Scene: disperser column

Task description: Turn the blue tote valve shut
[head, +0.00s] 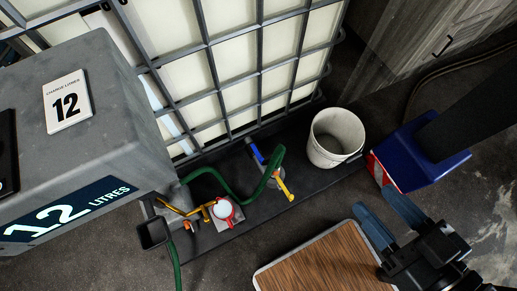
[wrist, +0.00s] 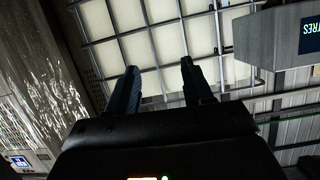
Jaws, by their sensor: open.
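The tote valve's blue handle (head: 257,153) shows in the head view, low at the front of the caged white tote (head: 232,60). A green hose (head: 240,196) loops beside it. A yellow lever (head: 283,185) sits just below and to the right of the blue handle. My gripper (head: 373,198) is open and empty, well right of and below the valve in the picture. In the wrist view my open gripper (wrist: 159,66) points towards the tote's cage (wrist: 150,35). The valve cannot be made out there.
A white bucket (head: 336,138) stands between the valve and my gripper's side. A grey dispenser marked 12 litres (head: 85,140) stands at left, with a red-and-white part (head: 224,210) and yellow pipework near its foot.

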